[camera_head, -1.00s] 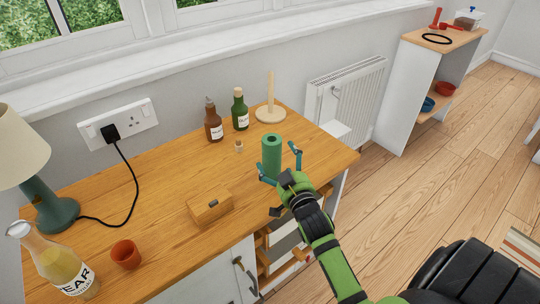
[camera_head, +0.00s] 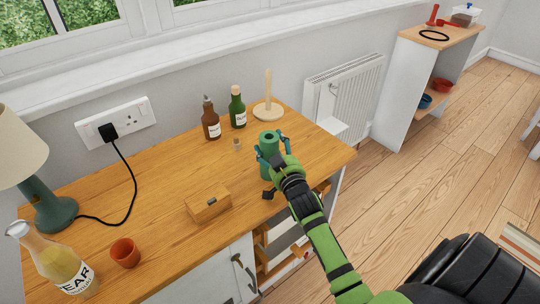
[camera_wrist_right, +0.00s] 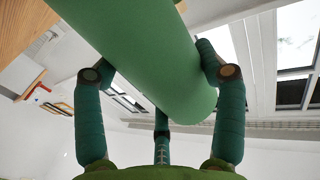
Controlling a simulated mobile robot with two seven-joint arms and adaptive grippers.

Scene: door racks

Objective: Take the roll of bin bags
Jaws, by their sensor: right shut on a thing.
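The roll of bin bags (camera_head: 268,143) is a green upright cylinder with a dark hole in its top, at the right part of the wooden worktop. My right gripper (camera_head: 271,157) is shut on it, with fingers on both sides. In the right wrist view the green roll (camera_wrist_right: 165,60) fills the upper middle, between the fingers of my right gripper (camera_wrist_right: 160,75). Whether the roll's base touches the worktop is hidden behind the gripper. My left gripper is not in view.
Behind the roll stand a brown bottle (camera_head: 211,122), a green bottle (camera_head: 237,108), a small cork-like piece (camera_head: 237,143) and a wooden holder with an upright peg (camera_head: 268,98). A wooden box (camera_head: 208,204) lies front left. An orange cup (camera_head: 125,253) and glass bottle (camera_head: 58,262) are further left.

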